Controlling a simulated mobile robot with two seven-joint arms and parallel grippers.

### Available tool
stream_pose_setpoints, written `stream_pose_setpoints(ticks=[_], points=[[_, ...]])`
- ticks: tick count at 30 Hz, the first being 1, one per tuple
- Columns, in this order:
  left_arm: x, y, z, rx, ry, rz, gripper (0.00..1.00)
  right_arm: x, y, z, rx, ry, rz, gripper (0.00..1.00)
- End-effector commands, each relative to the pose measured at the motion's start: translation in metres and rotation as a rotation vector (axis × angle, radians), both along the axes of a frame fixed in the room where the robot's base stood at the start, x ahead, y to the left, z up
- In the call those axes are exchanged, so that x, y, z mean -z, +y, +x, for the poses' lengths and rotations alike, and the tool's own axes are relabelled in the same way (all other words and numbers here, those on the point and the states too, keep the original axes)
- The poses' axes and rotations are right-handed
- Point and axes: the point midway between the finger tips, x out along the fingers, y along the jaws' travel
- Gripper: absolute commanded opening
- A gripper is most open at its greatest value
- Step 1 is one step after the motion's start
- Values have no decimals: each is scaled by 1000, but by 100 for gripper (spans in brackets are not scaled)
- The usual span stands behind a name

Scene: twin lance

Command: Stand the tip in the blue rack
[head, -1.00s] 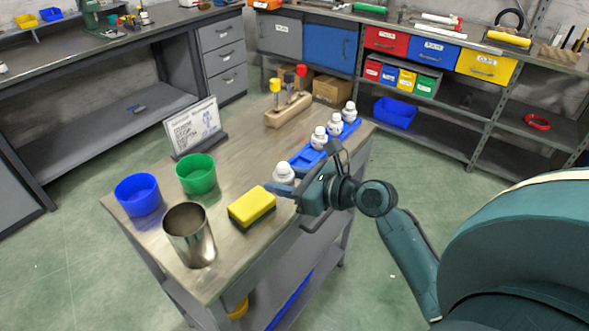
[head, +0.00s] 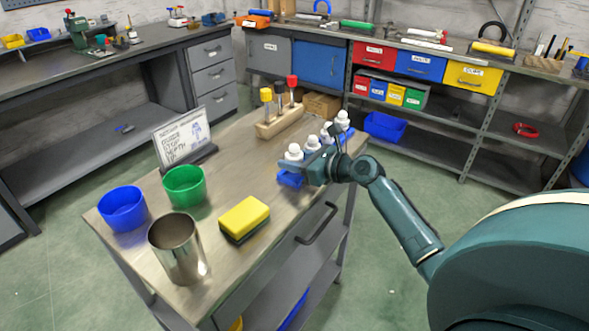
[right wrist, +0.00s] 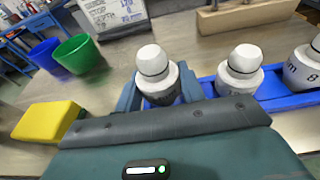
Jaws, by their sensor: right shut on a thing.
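My right gripper (head: 296,164) is shut on a white tip (head: 294,153) with a round ball top. In the right wrist view the tip (right wrist: 158,78) stands upright between the two fingers (right wrist: 158,98). The blue rack (head: 290,181) is at the cart's right edge, and its near end shows just below the gripper. The held tip is in line with the rack's near end; its foot is hidden, so I cannot tell whether it is seated. Three similar white tips (head: 343,118) stand in the rack beyond it. My left gripper is not in view.
A yellow sponge (head: 244,218), a metal cup (head: 177,250), a blue cup (head: 122,208) and a green cup (head: 184,186) stand on the near cart top. A sign (head: 182,138) and a wooden block (head: 280,122) with coloured-top tools are farther back. The middle is clear.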

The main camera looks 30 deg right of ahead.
Motion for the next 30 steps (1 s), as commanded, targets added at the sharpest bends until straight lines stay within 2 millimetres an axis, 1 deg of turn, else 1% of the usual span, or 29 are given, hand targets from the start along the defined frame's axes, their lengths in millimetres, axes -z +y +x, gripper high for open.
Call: stream_pose_setpoints(ticks=[1,3,15,16,24,30], points=[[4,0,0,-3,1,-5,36,11,0,0,0,1,3,8],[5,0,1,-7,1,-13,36,16,0,0,0,0,1,8],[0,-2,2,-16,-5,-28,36,20,0,0,0,-1,0,8],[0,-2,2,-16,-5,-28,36,21,0,0,0,-1,0,39],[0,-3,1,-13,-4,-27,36,20,0,0,0,0,-1,61],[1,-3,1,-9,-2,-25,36,20,0,0,0,-1,-1,61]])
